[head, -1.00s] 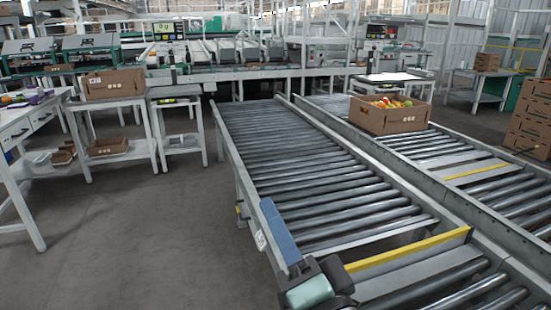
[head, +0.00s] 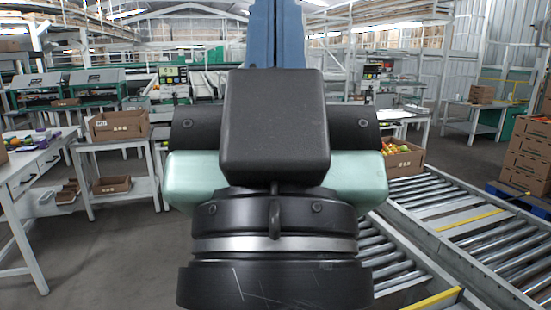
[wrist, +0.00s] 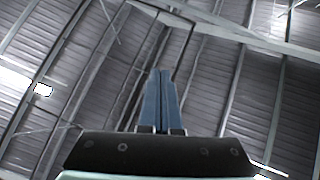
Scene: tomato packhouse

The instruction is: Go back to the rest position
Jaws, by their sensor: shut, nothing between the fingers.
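My gripper (head: 276,32) stands upright in the middle of the head view, close to the camera. Its dark body and the wrist below it hide much of the roller conveyor behind. In the wrist view, the two blue fingers (wrist: 157,98) lie side by side with no gap, shut and empty. They point up toward the roof. Nothing touches them.
A roller conveyor (head: 440,205) runs on the right, with a cardboard box of tomatoes (head: 404,160) on it. Cardboard boxes (head: 527,150) are stacked at the far right. A white table (head: 32,170) and a small stand with a cardboard box (head: 119,126) are at left. Floor between is clear.

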